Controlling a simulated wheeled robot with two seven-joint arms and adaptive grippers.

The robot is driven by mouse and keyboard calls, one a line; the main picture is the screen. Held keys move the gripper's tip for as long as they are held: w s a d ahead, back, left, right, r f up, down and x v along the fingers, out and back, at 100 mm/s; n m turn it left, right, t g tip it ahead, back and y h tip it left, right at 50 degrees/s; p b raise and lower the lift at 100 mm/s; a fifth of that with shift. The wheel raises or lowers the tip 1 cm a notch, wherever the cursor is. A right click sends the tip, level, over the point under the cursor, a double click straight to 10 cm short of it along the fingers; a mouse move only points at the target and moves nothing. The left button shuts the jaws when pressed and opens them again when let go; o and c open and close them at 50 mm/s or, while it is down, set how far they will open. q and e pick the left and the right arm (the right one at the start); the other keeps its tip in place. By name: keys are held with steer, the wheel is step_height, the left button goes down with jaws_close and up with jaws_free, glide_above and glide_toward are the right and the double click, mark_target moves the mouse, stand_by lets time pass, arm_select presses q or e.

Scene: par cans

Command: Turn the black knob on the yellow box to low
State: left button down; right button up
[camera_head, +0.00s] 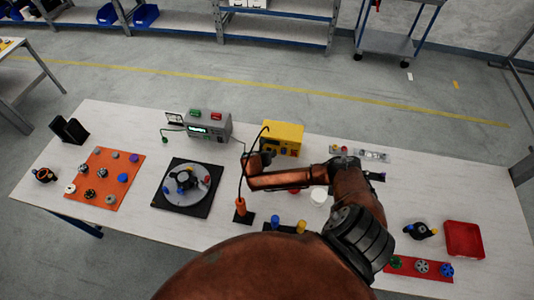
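The yellow box (284,132) stands toward the back middle of the table. Small dark and blue parts show low on its front face. The black knob cannot be made out for certain; my arm and gripper cover part of that front. The one arm in view rises from the bottom middle, bends at the right and reaches back left. I take it for my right arm. Its gripper (257,161) is at the lower left of the box's front. Its fingers are too small and dark to tell open from shut, or whether they touch the box. My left gripper is not in view.
A grey device (208,124) stands left of the box. An orange-handled tool (240,208) with a thin, curved black wire stands before it. A black turntable (181,207), an orange mat (102,201) and a red tray (464,240) are spread over the table (300,222).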

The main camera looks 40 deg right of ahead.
steer(key=shift+c, duration=0.7)
jaws_close()
steer(key=shift+a, duration=0.15)
